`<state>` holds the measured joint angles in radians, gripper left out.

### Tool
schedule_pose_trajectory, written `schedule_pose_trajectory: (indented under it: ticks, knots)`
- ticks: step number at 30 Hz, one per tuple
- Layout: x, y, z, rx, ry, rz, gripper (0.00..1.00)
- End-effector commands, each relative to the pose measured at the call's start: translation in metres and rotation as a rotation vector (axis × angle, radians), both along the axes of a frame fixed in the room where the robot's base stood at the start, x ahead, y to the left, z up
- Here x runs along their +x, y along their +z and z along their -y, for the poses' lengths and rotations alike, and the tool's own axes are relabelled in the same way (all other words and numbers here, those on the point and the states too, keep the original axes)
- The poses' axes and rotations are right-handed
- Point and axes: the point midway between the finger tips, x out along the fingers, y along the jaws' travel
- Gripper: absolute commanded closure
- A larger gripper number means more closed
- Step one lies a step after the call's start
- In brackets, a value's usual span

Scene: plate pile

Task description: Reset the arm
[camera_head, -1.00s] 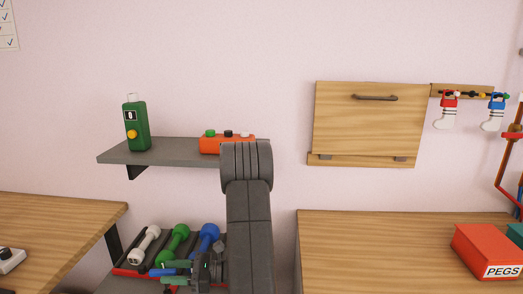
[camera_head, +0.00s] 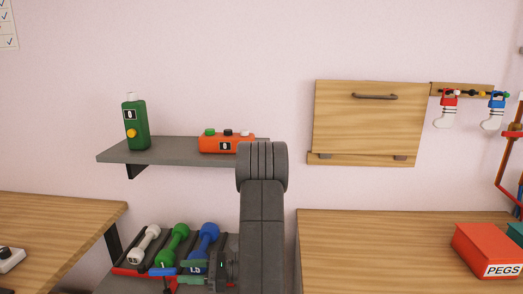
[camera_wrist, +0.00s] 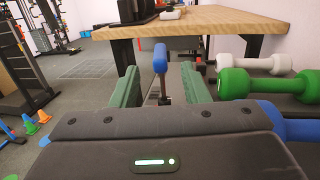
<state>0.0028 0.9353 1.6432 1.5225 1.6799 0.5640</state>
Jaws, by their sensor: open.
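My gripper (camera_head: 186,273) is low in the head view, just in front of the dumbbell rack. Its two green fingers are apart. In the wrist view my gripper (camera_wrist: 161,85) is also open. A blue-topped upright piece (camera_wrist: 160,60) shows beyond and between the fingers. It also shows in the head view (camera_head: 162,271), just left of the fingertips. Whether the fingers touch it I cannot tell. My dark forearm hides part of the shelf and the area right of the rack.
White (camera_head: 144,245), green (camera_head: 173,244) and blue dumbbells (camera_head: 204,244) lie close to my gripper. A grey shelf (camera_head: 170,152) holds a green bottle (camera_head: 136,124) and an orange button box (camera_head: 222,145). Wooden tables stand left (camera_head: 60,220) and right (camera_head: 370,240).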

Motion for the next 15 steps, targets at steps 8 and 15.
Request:
schedule_pose_trajectory:
  ticks: [8, 15]
  knots:
    - [-0.006, 0.005, -0.054, 0.0, 0.004, 0.0, 0.59]
    - [-0.007, 0.03, -0.072, 0.001, -0.001, 0.002, 0.59]
